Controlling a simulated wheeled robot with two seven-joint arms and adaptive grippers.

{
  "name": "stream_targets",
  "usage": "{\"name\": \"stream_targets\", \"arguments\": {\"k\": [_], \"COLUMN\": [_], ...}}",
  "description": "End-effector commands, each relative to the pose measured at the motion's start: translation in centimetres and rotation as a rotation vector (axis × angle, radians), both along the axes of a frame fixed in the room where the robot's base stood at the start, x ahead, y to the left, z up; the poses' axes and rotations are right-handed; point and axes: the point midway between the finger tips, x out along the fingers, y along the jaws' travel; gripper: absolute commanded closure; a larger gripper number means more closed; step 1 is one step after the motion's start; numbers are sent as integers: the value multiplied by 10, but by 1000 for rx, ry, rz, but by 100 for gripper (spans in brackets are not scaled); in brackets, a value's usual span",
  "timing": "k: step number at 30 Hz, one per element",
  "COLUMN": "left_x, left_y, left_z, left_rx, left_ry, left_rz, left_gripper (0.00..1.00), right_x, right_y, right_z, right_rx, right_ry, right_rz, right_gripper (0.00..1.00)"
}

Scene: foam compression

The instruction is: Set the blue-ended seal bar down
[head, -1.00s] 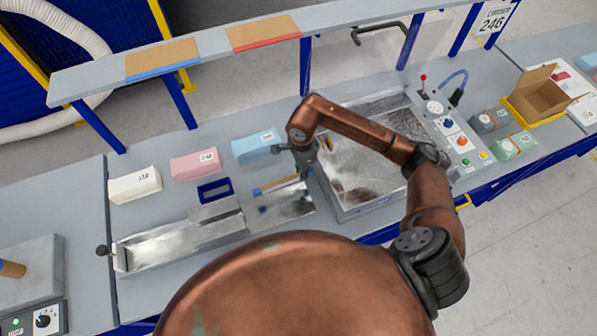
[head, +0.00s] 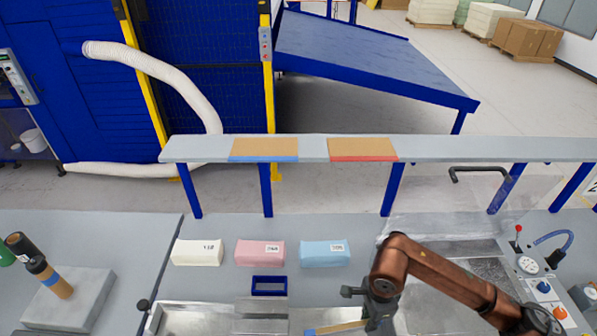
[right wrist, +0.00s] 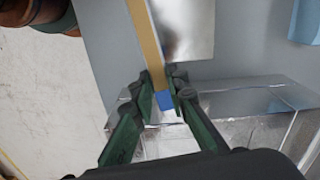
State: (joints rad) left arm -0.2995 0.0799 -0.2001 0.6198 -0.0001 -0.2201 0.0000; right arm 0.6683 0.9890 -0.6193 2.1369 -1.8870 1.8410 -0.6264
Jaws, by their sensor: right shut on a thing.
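The blue-ended seal bar (right wrist: 153,45) is a long tan strip with a blue end, held between the fingers of my right gripper (right wrist: 160,92) in the right wrist view. In the head view the bar (head: 338,327) shows at the bottom edge, low over the metal tray area, its near part cut off. My right gripper (head: 374,318) is at its right end there, and its fingertips are mostly hidden. I cannot tell whether the bar touches the surface below. My left gripper is not in view.
White (head: 198,252), pink (head: 260,252) and light blue (head: 325,253) foam blocks stand in a row behind a small blue frame (head: 269,286). A raised shelf (head: 480,149) carries two tan boards, one blue-edged (head: 265,148), one red-edged (head: 362,148). A control panel (head: 545,290) is at right.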

Motion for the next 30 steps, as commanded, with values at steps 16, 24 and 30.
{"name": "stream_targets", "arguments": {"k": [16,24,30], "left_x": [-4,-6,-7], "left_y": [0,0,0], "left_z": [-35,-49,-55], "left_rx": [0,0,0], "left_ry": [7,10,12], "left_rz": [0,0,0], "left_gripper": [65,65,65], "right_x": [29,42,48], "right_y": [3,5,6], "right_z": [-15,-20,-21], "right_rx": [-1,0,1], "right_ry": [1,1,0], "right_rz": [823,1218,1401], "right_gripper": [100,100,100]}}
